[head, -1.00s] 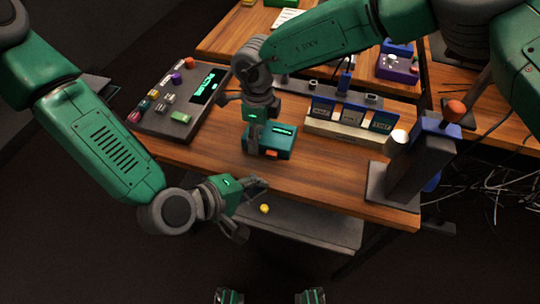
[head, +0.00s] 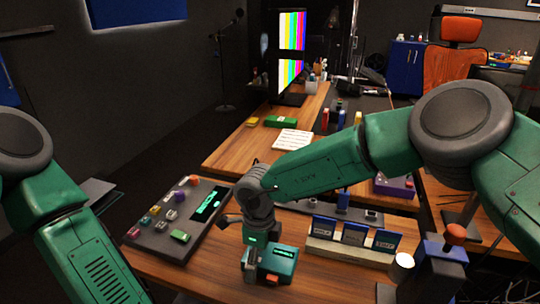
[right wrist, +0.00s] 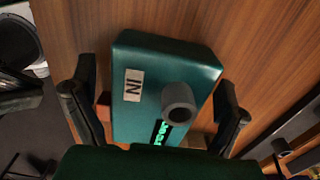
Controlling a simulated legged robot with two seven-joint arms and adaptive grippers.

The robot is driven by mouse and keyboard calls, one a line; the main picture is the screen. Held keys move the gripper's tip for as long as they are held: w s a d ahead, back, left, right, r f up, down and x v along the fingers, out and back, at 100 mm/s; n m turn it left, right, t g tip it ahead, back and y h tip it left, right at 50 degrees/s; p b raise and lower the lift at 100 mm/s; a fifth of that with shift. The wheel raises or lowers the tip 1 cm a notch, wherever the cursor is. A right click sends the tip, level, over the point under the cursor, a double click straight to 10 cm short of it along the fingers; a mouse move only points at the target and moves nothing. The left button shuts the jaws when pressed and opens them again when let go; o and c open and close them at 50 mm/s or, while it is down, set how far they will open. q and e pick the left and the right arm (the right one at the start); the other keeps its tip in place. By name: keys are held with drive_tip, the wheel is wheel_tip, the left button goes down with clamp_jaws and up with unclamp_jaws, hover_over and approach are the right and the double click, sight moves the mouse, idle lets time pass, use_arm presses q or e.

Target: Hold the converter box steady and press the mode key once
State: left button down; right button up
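The teal converter box (head: 284,258) sits on the wooden table, with an orange key (head: 272,280) on its front and a lit green display on top. In the right wrist view the box (right wrist: 140,60) shows an "IN" label and a grey round stub. My right gripper (head: 250,262) is over the box from above. Its fingers (right wrist: 158,105) are apart, one on each side, with a gap visible on the left; contact on the right is unclear. My left gripper is outside the head view. Dark finger-like parts (right wrist: 18,95) at the right wrist view's left edge may be it.
A dark panel (head: 152,232) with coloured keys and the trackball lies left of the box. A rack (head: 350,252) with blue cards stands to the right. A lever unit with an orange knob (head: 455,233) and a white cup (head: 403,262) stand farther right. A monitor is behind.

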drive_tip(key=shift+r, duration=0.1)
wheel_tip(320, 180, up, 12)
drive_tip(key=shift+f, duration=0.15)
idle(0.4)
drive_tip(key=shift+o, duration=0.6)
drive_tip(key=shift+a, duration=0.1)
wheel_tip(320, 180, up, 6)
drive_tip(key=p, duration=0.8)
drive_tip(key=shift+w, duration=0.1)
idle(0.3)
